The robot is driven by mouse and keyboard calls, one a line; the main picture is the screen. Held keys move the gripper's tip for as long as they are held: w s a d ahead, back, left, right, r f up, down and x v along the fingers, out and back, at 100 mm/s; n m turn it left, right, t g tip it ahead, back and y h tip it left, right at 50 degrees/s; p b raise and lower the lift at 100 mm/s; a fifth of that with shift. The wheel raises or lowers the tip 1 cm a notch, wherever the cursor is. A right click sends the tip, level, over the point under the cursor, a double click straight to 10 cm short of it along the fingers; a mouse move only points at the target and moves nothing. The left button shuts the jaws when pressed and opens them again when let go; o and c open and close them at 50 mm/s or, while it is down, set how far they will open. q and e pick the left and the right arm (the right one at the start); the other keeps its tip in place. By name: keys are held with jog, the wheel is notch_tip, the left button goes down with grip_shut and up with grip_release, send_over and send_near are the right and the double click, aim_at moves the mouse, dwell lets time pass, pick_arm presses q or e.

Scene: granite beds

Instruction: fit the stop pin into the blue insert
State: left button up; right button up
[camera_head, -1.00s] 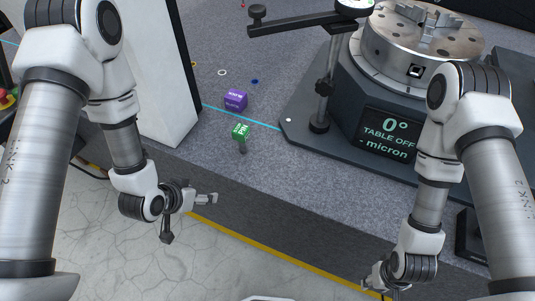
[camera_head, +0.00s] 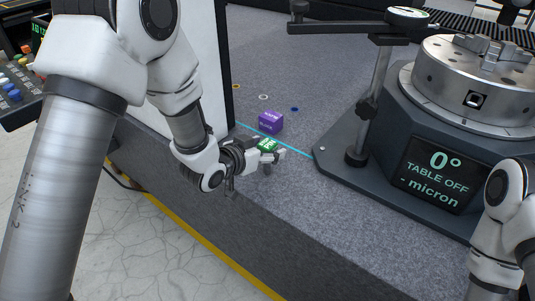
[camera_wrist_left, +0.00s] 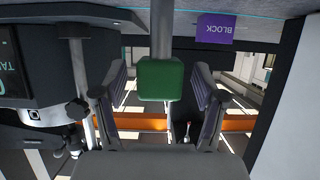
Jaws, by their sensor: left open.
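The stop pin (camera_head: 267,144) has a green, labelled head and stands near the front edge of the granite bed. In the left wrist view its green head (camera_wrist_left: 160,79) and grey shank show between my fingers. My left gripper (camera_head: 273,156) is open, with a finger on either side of the green head; gaps show at both sides in the wrist view. In the head view the gripper hides the pin's lower part. The blue insert (camera_head: 295,109) is a small blue ring on the bed, beyond the purple block. My right gripper is out of view.
The purple block (camera_head: 270,122) stands just behind the pin, and shows in the left wrist view (camera_wrist_left: 215,28). White and yellow rings lie left of the insert. A stand with a horizontal arm (camera_head: 350,29) and a rotary table (camera_head: 480,75) are at right.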

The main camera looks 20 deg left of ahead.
pick_arm(q)
jog(key=shift+w+d+f, duration=0.1)
jog(key=shift+w+f, duration=0.05)
jog(key=shift+w, duration=0.15)
grip_shut()
